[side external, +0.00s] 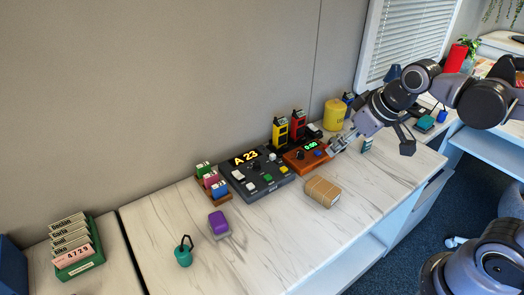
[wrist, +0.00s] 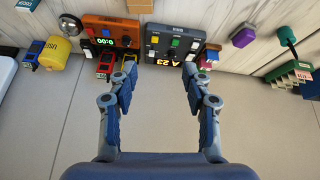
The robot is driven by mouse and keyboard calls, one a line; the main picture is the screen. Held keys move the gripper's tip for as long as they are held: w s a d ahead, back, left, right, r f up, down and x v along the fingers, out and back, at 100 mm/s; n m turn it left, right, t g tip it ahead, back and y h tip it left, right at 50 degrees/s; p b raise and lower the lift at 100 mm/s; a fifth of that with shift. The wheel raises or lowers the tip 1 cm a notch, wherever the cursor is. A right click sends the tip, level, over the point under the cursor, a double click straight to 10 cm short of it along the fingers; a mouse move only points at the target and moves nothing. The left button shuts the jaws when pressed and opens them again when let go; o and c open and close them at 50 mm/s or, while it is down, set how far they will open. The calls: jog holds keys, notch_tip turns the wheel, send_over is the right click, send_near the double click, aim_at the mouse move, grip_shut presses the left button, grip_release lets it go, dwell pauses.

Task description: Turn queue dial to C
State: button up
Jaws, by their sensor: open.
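The dark queue console (side external: 262,187) stands on the marble-topped counter against the wall. Its lit display (side external: 245,158) reads A 23, and white, green and yellow buttons sit on its top. Its dial is dark on dark and too small to make out surely; its letter marks cannot be read. In the wrist view the console (wrist: 150,54) appears upside down beyond my fingertips. My gripper (wrist: 160,70) is open, with nothing between its fingers. In the side view my gripper (side external: 338,146) is above the counter, right of the console and apart from it.
An orange timer box (side external: 306,157) with a green display adjoins the console's right. Yellow and red handheld devices (side external: 280,132) stand behind. A cardboard box (side external: 322,191) lies in front.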

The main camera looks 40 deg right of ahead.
jog(key=w+a+r+n+g, duration=0.1)
jog(key=w+r+n+g, duration=0.1)
jog(key=w, duration=0.6)
jog(key=n+g, duration=0.4)
jog(key=n, duration=0.2)
send_over(256, 162)
notch_tip(256, 162, down, 13)
notch_tip(256, 162, down, 10)
jog(key=shift+s+f, duration=0.1)
jog(key=shift+f, duration=0.05)
grip_shut()
